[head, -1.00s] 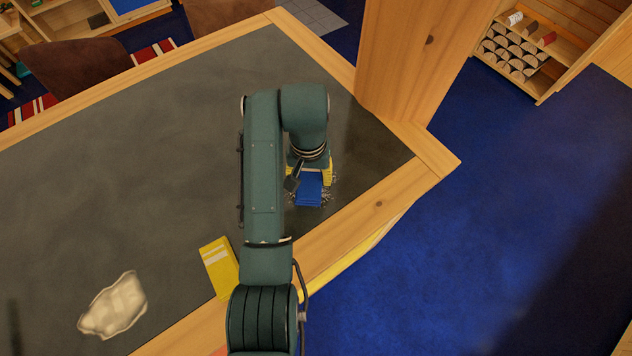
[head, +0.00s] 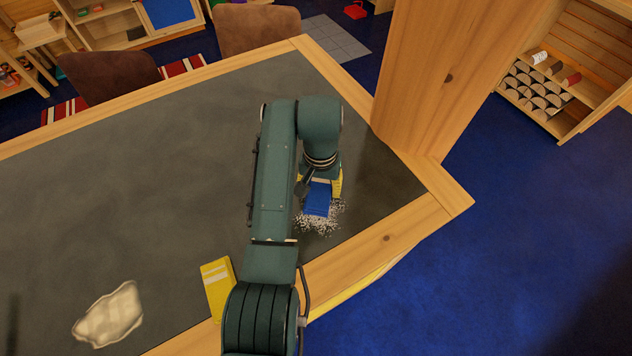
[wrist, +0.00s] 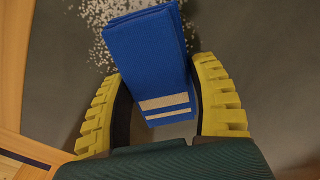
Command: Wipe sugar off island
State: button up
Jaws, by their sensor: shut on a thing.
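The island (head: 180,180) has a dark grey top with a wooden border. White sugar grains (head: 316,224) lie scattered on it near the right end, and they also show in the wrist view (wrist: 88,38). My gripper (head: 321,187) is shut on a folded blue cloth (head: 318,202). In the wrist view the cloth (wrist: 148,60) has two pale stripes and sits between the yellow fingers (wrist: 157,100). Its far end lies over or against the sugar. Some sugar is hidden by the cloth and my gripper.
A yellow folded cloth or packet (head: 216,285) with pale stripes lies near the front edge. A pale, irregular flat patch (head: 108,315) lies at the lower left. A thick wooden post (head: 435,80) stands at the island's right corner. Brown chairs (head: 257,27) stand beyond the far edge.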

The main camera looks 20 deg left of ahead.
aim_at(328, 200)
jog(key=s+d, duration=0.2)
jog(key=d, duration=0.1)
jog(key=shift+s+d, duration=0.1)
jog(key=shift+s, duration=0.15)
jog(key=shift+s+d+f, duration=0.1)
jog(key=shift+s+d, duration=0.8)
jog(key=shift+d, duration=0.35)
jog(key=shift+s+d, duration=0.9)
jog(key=shift+d, duration=0.3)
jog(key=shift+d+r, duration=0.1)
jog(key=shift+r, duration=0.15)
notch_tip(328, 200, up, 8)
jog(key=shift+f, duration=0.15)
